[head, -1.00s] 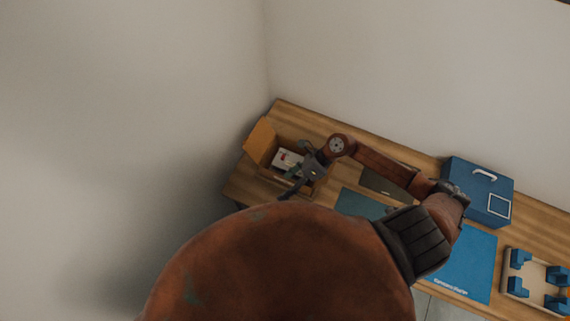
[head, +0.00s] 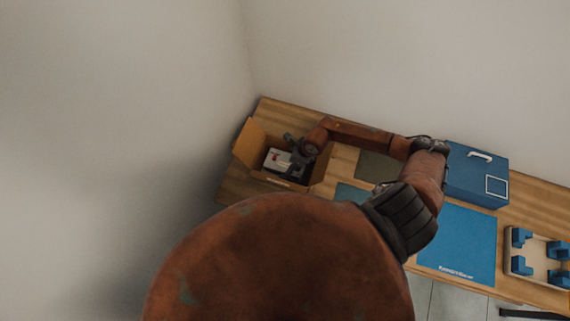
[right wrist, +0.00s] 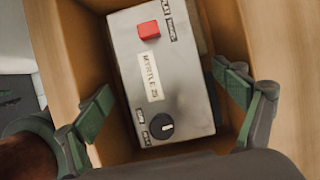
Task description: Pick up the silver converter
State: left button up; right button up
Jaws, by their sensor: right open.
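The silver converter is a grey box (right wrist: 185,95) with a red switch, a black knob and a white label. It lies inside an open cardboard box (right wrist: 65,40). In the head view the converter (head: 276,158) shows partly, beside my right gripper (head: 295,150). In the right wrist view my right gripper (right wrist: 165,100) is open, one green-padded finger on each side of the converter. I cannot tell whether the fingers touch it. My left gripper is not in view.
The cardboard box (head: 245,150) stands at the left end of the wooden table (head: 345,160), near the walls. A blue case (head: 465,170), a blue mat (head: 460,240) and a tray with blue blocks (head: 540,245) lie to the right.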

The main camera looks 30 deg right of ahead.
jog(key=shift+w+a+f, duration=0.25)
jog(key=shift+w+f, duration=0.5)
jog(key=shift+f, duration=0.2)
jog(key=shift+s, duration=0.3)
jog(key=shift+c, duration=1)
jog(key=shift+w, duration=0.15)
jog(key=c, duration=1.9)
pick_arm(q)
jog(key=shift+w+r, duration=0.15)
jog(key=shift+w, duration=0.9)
pick_arm(e)
jog(key=shift+a+r, duration=0.1)
jog(key=shift+c, duration=0.4)
